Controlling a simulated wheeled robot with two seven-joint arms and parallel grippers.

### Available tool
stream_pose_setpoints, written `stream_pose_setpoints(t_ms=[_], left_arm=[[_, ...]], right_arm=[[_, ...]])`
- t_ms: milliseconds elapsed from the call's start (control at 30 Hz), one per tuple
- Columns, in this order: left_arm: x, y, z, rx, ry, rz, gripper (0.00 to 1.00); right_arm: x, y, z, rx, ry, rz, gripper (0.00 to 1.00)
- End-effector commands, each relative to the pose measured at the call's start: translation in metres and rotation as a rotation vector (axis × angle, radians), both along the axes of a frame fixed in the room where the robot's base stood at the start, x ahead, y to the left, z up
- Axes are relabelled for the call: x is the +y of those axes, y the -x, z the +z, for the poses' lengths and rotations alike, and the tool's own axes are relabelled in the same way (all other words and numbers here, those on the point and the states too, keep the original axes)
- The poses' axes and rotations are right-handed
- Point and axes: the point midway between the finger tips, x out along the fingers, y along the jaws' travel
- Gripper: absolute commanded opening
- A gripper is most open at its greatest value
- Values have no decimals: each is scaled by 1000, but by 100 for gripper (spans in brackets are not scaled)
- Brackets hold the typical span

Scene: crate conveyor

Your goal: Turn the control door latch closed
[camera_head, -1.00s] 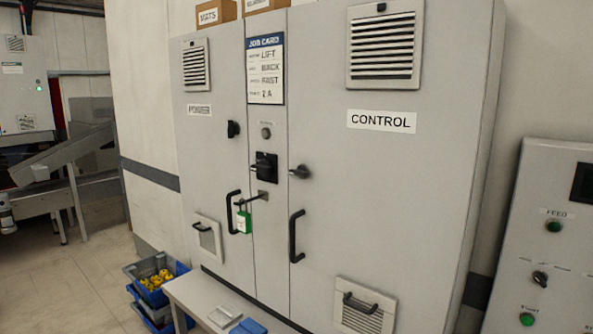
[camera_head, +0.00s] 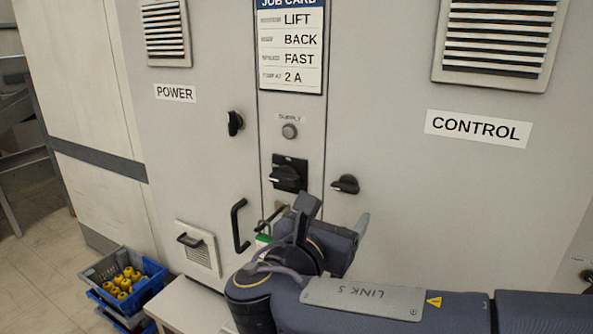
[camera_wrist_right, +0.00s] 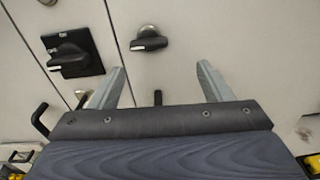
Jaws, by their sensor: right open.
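The control door (camera_head: 400,90) carries a small dark latch knob (camera_head: 345,184) near its left edge, below and left of the CONTROL label. The knob's handle lies about horizontal. In the right wrist view the latch (camera_wrist_right: 149,41) sits just beyond the fingertips, between their lines. My right gripper (camera_wrist_right: 160,68) is open and empty, not touching the latch. In the head view my right arm comes in from the right, and one pale finger (camera_head: 362,223) shows just below the latch. The control door's black handle is hidden by my arm there. My left gripper is not in view.
A black rotary supply switch (camera_head: 289,174) sits left of the latch. The power door has an upright latch (camera_head: 235,123) and a handle (camera_head: 239,226). A green padlock (camera_head: 263,240) is partly hidden. Blue crates (camera_head: 151,272) with yellow parts stand lower left.

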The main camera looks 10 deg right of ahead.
Motion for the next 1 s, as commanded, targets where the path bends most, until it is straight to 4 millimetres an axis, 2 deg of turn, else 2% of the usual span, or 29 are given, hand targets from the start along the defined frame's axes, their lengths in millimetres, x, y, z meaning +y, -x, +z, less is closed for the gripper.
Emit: stream_pose_setpoints(t_ms=[67,167,600,967,1000], left_arm=[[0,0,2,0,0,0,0],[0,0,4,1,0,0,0],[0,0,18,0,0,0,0],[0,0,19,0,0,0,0],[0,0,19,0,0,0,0]], right_arm=[[9,-1,9,-16,42,13,73],[8,-7,12,-23,57,16,73],[-28,-59,11,-20,52,14,73],[-32,-65,10,-21,51,17,73],[-32,-65,10,-21,51,17,70]])
